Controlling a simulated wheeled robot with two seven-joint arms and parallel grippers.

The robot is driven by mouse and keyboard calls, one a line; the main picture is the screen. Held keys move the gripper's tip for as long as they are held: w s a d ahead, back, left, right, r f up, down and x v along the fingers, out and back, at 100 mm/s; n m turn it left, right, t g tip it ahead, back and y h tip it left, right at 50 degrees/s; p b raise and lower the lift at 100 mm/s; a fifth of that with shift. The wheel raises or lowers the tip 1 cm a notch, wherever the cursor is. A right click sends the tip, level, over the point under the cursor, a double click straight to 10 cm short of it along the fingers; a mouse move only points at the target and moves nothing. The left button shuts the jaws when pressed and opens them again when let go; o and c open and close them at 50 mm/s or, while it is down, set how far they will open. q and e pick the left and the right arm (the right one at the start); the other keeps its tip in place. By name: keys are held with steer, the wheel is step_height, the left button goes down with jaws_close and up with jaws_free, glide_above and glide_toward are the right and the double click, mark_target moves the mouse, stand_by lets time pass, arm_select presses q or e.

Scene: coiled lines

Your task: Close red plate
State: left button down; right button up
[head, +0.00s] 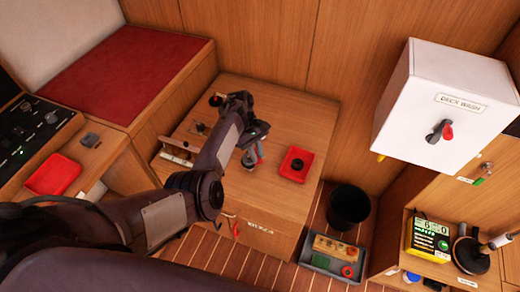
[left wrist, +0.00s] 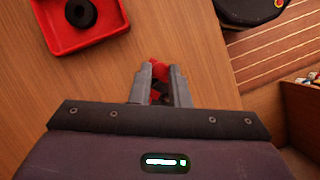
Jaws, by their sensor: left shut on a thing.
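My left gripper (head: 257,152) is over the wooden cabinet top. In the left wrist view its fingers (left wrist: 160,84) are shut on a small red piece (left wrist: 158,68), which shows between and just beyond the tips. The red piece looks like a handle or lever near a grey fitting on the top; the gripper and arm hide most of it. A square red dish (head: 286,169) with a black ring (head: 297,164) in it lies right of the gripper. The dish also shows at the upper left of the wrist view (left wrist: 113,28). I cannot tell which red thing is the plate. My right gripper is not in view.
A white box (head: 445,70) with a red-and-black switch hangs at the right. A black bin (head: 348,207) and a grey tray (head: 318,262) stand on the floor right of the cabinet. Another red tray (head: 53,174) lies at the left. The cabinet top's back right is clear.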

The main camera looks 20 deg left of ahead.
arm_select(q)
steer(key=m, duration=0.1)
steer(key=a+m+g+y, duration=0.1)
steer(key=m, duration=0.2)
steer(key=shift+s+a+m, duration=0.3)
steer(key=shift+a, duration=0.05)
steer(key=shift+a+m+g+y+b, duration=0.35)
steer(key=shift+a+m+y, duration=0.15)
steer(key=shift+m, duration=0.7)
steer(key=shift+a+m+g+y+b, duration=0.3)
steer(key=shift+a+m+y, duration=0.15)
steer(key=shift+m, duration=0.75)
steer(key=c, duration=1.4)
jaws_free()
steer(key=shift+o, duration=0.2)
steer(key=shift+r, duration=0.1)
